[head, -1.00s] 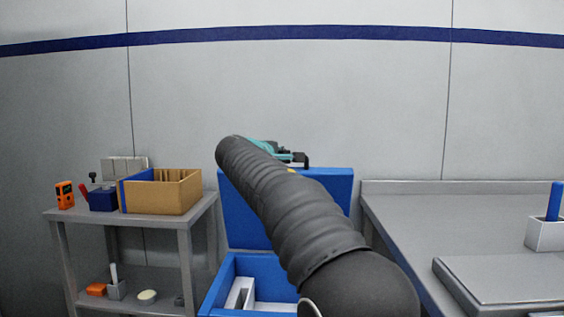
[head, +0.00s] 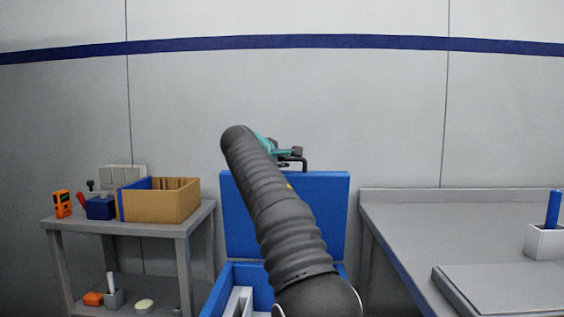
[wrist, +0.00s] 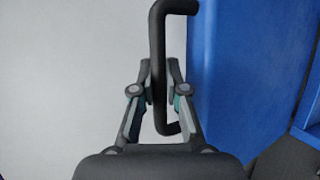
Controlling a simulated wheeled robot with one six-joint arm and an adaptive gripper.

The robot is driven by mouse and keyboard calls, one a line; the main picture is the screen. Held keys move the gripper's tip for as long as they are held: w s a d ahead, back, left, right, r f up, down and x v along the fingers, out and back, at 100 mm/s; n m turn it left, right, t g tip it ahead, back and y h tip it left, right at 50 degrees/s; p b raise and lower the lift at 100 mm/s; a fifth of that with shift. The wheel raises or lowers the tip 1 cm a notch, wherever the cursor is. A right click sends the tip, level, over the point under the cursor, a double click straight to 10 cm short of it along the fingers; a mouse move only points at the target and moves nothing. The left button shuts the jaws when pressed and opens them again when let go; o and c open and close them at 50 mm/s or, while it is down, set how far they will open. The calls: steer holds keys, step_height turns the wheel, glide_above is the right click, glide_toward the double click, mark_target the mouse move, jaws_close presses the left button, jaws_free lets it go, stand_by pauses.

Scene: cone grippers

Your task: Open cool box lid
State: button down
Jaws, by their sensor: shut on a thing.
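The blue cool box lid (head: 325,215) stands upright, raised at the back of the blue cool box (head: 253,274). It also shows as a blue slab in the wrist view (wrist: 235,70). A black bar handle (wrist: 158,45) is attached at the lid's edge. My gripper (wrist: 158,92) is shut on the handle, with one finger on each side of it. In the head view my gripper (head: 288,155) is partly hidden behind my dark arm, at the top edge of the lid. White dividers (head: 238,302) show inside the open box.
A grey shelf table (head: 160,228) on the left holds a cardboard box (head: 172,204) and small items. A grey workbench (head: 415,222) stands close on the right, with a flat grey case (head: 500,290) and a white holder (head: 545,241). The wall is behind.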

stand_by(0.4)
steer(key=c, duration=1.2)
jaws_free()
steer(key=v, duration=1.2)
